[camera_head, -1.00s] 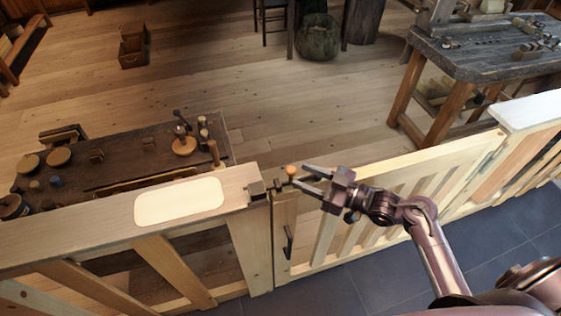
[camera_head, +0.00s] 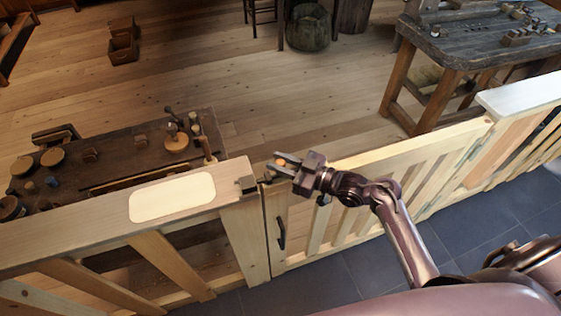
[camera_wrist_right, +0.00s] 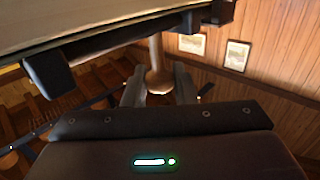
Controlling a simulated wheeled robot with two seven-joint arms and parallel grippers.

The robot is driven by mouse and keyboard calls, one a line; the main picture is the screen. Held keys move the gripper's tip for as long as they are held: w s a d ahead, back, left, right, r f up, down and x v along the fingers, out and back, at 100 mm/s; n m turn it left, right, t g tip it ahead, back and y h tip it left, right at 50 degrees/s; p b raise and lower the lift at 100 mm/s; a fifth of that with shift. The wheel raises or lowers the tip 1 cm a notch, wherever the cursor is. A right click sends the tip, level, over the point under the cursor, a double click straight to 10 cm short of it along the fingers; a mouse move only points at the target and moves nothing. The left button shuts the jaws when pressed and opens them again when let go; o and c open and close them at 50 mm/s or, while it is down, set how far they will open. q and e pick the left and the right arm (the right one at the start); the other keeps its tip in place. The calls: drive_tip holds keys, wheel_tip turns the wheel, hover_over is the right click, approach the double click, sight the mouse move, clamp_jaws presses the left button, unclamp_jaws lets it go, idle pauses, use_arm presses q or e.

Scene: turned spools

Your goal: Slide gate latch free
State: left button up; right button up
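The gate latch is a dark metal bolt (camera_head: 265,180) at the top of the gate's left edge. Beside it a dark block (camera_head: 246,184) sits on the fixed post. The latch has a small orange-brown wooden knob (camera_head: 281,162). My right gripper (camera_head: 276,162) comes in from the right, with its fingers on either side of the knob. In the right wrist view the turned knob (camera_wrist_right: 157,62) stands between my two fingers, which look apart and close to its sides. The fingers partly hide the latch. My left gripper is not in view.
The slatted wooden gate (camera_head: 400,150) spans to the right, in line with the fence rail (camera_head: 90,220), which has a pale plate (camera_head: 172,197). A dark handle (camera_head: 281,233) is on the gate. A low bench (camera_head: 110,165) and a workbench (camera_head: 480,50) stand beyond; floor between is clear.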

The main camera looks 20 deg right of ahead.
sight(297, 168)
clamp_jaws()
drive_tip(key=d+b, duration=0.1)
drive_tip(key=d, duration=0.3)
drive_tip(key=shift+w+f, duration=0.1)
drive_tip(key=shift+d, duration=0.45)
drive_tip(key=o, duration=0.5)
unclamp_jaws()
drive_tip(key=o, duration=0.3)
drive_tip(key=shift+d, duration=0.1)
